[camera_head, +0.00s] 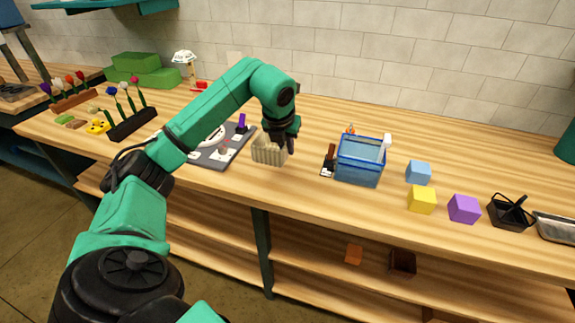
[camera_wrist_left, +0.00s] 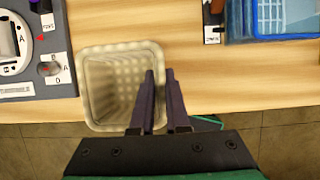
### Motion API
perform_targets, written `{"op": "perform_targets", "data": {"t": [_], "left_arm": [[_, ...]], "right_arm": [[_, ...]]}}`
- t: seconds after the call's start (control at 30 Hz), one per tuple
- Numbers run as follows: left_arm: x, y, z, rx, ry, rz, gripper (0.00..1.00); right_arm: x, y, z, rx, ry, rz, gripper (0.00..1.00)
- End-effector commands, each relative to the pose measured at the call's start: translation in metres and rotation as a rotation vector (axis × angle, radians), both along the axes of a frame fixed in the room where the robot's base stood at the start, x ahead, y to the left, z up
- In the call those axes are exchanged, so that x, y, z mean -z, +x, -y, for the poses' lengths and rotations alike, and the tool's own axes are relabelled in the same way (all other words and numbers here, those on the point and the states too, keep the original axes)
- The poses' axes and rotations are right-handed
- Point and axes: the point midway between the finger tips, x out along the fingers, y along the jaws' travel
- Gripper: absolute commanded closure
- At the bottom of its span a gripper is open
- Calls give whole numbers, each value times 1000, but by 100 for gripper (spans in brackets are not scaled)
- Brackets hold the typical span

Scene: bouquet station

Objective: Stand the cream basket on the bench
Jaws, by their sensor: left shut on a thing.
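The cream basket (camera_head: 268,151) is at the front part of the wooden bench (camera_head: 310,165), between a grey board and a blue crate. It looks upright; whether its base touches the bench is hard to tell. My left gripper (camera_head: 287,147) is over the basket's right side. In the left wrist view the basket (camera_wrist_left: 122,85) shows its empty inside, and my left gripper (camera_wrist_left: 162,88) is shut on its right wall, one finger inside and one outside. My right gripper is not in view.
The blue crate (camera_head: 360,160) stands to the right, with a blue block (camera_head: 419,172), yellow block (camera_head: 421,199) and purple block (camera_head: 464,208) beyond it. The grey board (camera_head: 212,157) lies close on the left. The bench's front edge is near the basket.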

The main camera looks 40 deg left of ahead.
Motion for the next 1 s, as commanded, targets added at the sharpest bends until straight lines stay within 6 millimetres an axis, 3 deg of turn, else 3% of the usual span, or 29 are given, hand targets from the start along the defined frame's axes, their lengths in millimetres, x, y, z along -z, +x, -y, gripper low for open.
{"op": "perform_targets", "data": {"t": [0.1,0.4,0.6,0.63,0.7,1.0], "left_arm": [[32,-1,0,2,2,-5,100],[82,0,0,1,-1,-2,100],[85,1,0,2,0,1,100],[86,1,0,2,0,1,79],[86,1,0,2,0,0,57],[85,1,0,2,0,1,57]], "right_arm": [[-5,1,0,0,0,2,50],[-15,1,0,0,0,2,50],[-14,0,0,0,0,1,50],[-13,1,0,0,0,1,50],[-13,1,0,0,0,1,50],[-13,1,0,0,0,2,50]]}}
